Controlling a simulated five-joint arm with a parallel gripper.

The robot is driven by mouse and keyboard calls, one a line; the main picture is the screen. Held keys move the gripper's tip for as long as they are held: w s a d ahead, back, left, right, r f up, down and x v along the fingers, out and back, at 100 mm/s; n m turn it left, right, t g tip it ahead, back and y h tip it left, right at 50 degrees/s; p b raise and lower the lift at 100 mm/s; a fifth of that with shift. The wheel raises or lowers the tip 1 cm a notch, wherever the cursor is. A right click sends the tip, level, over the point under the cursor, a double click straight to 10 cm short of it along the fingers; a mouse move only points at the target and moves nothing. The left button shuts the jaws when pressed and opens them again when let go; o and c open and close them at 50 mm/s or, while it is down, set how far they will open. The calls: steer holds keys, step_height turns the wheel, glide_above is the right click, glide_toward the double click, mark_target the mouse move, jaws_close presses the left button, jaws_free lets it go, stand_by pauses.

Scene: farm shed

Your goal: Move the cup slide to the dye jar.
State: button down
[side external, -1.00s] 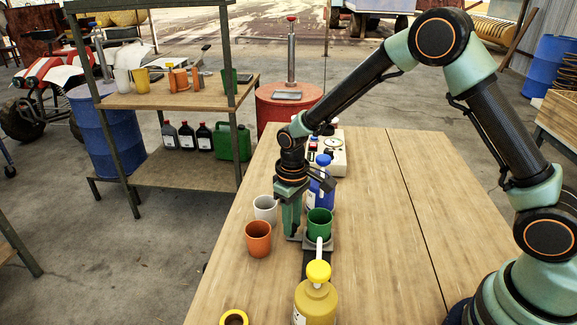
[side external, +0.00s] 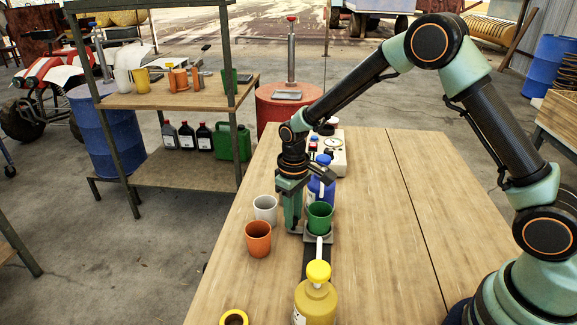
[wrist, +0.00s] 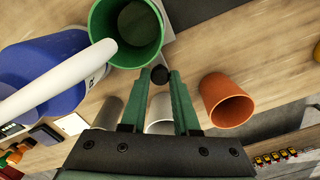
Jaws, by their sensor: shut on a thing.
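The cup slide (side external: 322,238) is a grey plate on a dark rail (side external: 308,262), carrying a green cup (side external: 319,218). The cup also shows from above in the wrist view (wrist: 138,22). My gripper (wrist: 158,78) is shut on the slide's black knob (wrist: 159,73), left of the cup in the side view. A blue pump jar (side external: 325,190) stands just behind the cup; its white spout (wrist: 60,82) reaches the cup's rim in the wrist view. A yellow pump jar (side external: 316,302) stands at the near end of the rail. Which jar holds the dye is unclear.
A white cup (side external: 265,208) and an orange cup (side external: 258,240) stand close left of my gripper. A cream device (side external: 333,152) stands behind the blue jar. The table's right half is clear.

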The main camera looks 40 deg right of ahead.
jaws_free()
steer(key=shift+r, duration=0.1)
steer(key=shift+r, duration=3.9)
steer(key=shift+r, duration=0.1)
step_height(320, 180, up, 6)
steer(key=t, duration=0.1)
glide_above(306, 227)
steer(key=s+d+r+m+t, duration=0.1)
steer(key=s+d+r+t, duration=0.1)
steer(key=s+r, duration=0.25)
steer(key=s+d+r+m+t, duration=0.2)
steer(key=s+d+r, duration=0.1)
steer(key=s, duration=0.6)
steer(key=shift+s+d+r+t, duration=0.15)
steer(key=shift+s+d+t, duration=0.1)
steer(key=shift+s+t, duration=0.1)
